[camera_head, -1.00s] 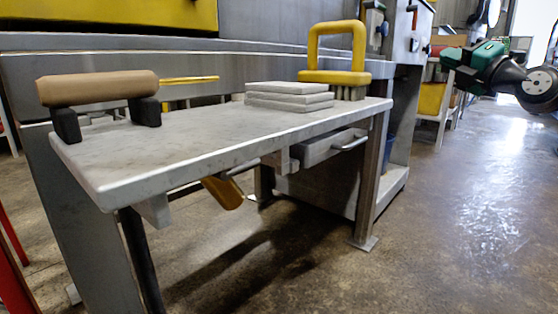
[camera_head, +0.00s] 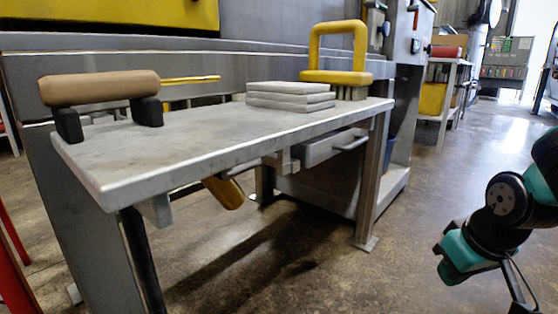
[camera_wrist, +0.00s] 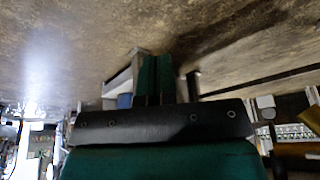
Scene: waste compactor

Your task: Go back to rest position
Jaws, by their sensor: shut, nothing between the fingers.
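My gripper (camera_wrist: 157,62) shows in the wrist view as two green fingers side by side, shut with nothing between them. Behind the fingers is a dark plate on a green housing. The wrist view is upside down, with the floor at the top. In the head view my arm hangs at the lower right, folded downward, over the floor and apart from the bench; the fingertips cannot be made out there.
A metal bench (camera_head: 150,165) stands at left and centre. It holds a roller (camera_head: 98,88) on black supports, stacked grey slabs (camera_head: 290,97) and a yellow-handled brush (camera_head: 337,76). A drawer (camera_head: 325,147) hangs below. Shelving (camera_head: 437,101) stands behind. Open floor (camera_head: 440,165) lies right of the bench.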

